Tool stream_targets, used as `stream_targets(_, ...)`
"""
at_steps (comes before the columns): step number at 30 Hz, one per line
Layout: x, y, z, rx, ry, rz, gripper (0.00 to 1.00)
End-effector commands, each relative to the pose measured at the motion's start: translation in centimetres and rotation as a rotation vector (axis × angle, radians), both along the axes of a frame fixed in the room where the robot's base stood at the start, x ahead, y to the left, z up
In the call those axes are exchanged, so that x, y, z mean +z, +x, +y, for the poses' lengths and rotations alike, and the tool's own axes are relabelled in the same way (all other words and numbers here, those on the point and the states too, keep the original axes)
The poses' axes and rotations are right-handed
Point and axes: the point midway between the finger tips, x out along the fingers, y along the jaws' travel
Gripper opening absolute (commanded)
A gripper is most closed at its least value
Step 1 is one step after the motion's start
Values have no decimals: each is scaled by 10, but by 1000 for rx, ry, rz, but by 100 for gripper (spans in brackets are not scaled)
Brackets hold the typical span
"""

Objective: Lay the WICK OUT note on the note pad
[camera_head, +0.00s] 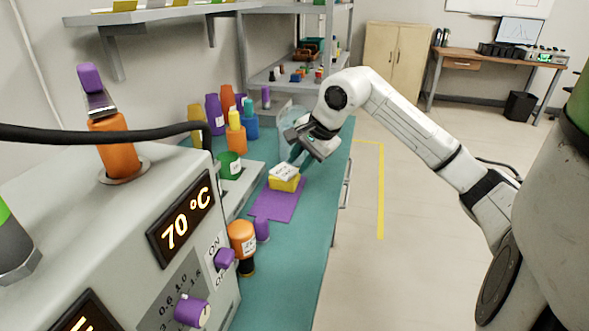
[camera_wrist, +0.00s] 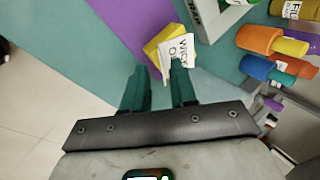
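The white WICK OUT note (camera_wrist: 181,52) lies on top of the yellow note pad (camera_wrist: 156,44) in the wrist view. It is turned at an angle and one part reaches past the pad's edge toward my fingers. In the head view the note (camera_head: 284,172) sits on the yellow pad (camera_head: 287,185), which rests on a purple mat (camera_head: 272,206). My gripper (camera_wrist: 160,72) has its two green fingers apart, close beside the note. The right fingertip covers or touches the note's lower part; I cannot tell which. In the head view my gripper (camera_head: 297,157) is just above and behind the pad.
Coloured bottles, including an orange one (camera_head: 236,138), stand behind the mat at the left. An orange jar (camera_head: 242,238) and a machine reading 70 °C (camera_head: 180,218) stand nearer. The teal bench top (camera_head: 290,262) is clear toward its front right edge.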

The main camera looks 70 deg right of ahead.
Motion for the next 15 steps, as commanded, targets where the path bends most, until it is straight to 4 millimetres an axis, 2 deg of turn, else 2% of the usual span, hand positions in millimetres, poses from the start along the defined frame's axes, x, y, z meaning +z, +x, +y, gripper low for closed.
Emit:
stream_targets(1,11,-5,1,-1,-5,1,27)
stream_targets(6,39,-20,6,-1,-4,1,27)
stream_targets(10,53,-26,8,0,-3,-1,27)
stream_targets(15,61,-31,10,0,0,0,27)
